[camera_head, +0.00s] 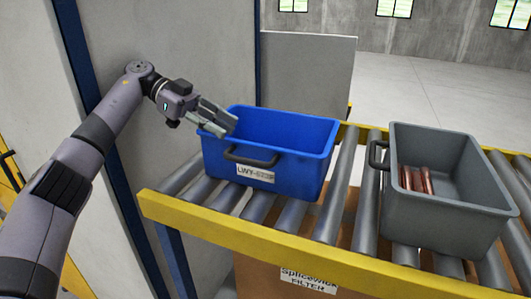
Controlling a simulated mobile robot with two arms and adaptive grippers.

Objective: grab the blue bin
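The blue bin (308,171) stands upright on the roller conveyor, left of a grey bin. It has a dark handle and a white label on its front, and the part of its inside that I see looks empty. My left gripper (229,127) is at the bin's left rim, with its fingers angled down to the right. The fingers overlap the rim in the picture; I cannot tell whether they touch it or are closed on it. My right gripper is not in view.
The grey bin (433,215) holds several copper tubes (416,180). The conveyor has a yellow front rail (260,243). A grey panel (180,75) stands behind my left arm. A cardboard box (262,277) sits below the conveyor.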

